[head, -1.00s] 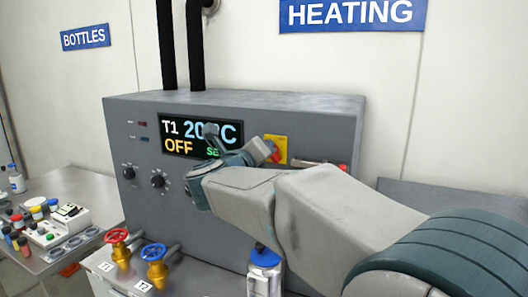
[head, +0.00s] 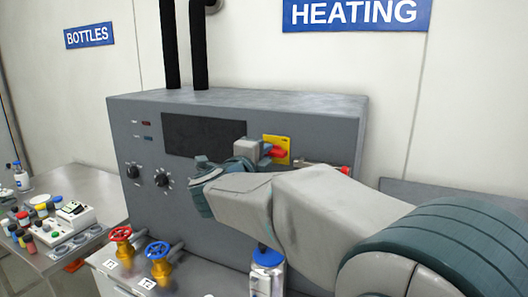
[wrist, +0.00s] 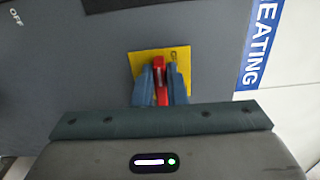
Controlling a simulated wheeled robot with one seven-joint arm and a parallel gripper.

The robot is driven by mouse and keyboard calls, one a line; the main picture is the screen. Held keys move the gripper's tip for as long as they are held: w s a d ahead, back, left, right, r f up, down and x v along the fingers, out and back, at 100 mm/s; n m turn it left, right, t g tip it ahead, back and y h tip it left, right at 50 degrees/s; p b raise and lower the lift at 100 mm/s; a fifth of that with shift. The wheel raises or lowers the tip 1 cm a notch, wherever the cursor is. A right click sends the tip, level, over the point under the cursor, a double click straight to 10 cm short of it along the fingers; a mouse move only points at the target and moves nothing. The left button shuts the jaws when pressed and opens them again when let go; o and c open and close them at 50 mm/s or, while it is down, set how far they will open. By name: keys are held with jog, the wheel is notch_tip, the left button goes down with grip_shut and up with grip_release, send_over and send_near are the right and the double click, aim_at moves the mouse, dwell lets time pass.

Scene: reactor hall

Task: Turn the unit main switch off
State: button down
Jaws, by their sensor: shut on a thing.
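The unit main switch is a red handle (wrist: 161,80) on a yellow plate (wrist: 181,88), on the front of the grey heating unit (head: 235,115). In the wrist view my gripper (wrist: 160,86) has a blue finger on each side of the red handle and is shut on it. In the head view my gripper (head: 263,151) is at the yellow plate (head: 284,143), with part of the red handle (head: 277,152) showing beside it. The unit's display (head: 200,135) is dark. My arm hides the lower right of the unit's front.
Two knobs (head: 161,180) are on the unit's left side. A red valve wheel (head: 121,234) and a blue valve wheel (head: 157,250) stand below. A blue-capped bottle (head: 267,270) is under my arm. A side table (head: 95,180) with small bottles is at left.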

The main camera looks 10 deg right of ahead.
jog(key=shift+n, duration=0.3)
jog(key=c, duration=1.5)
grip_release()
jog(key=shift+o, duration=0.2)
jog(key=b+v, duration=0.3)
jog(key=v, duration=1.1)
jog(key=shift+w, duration=0.15)
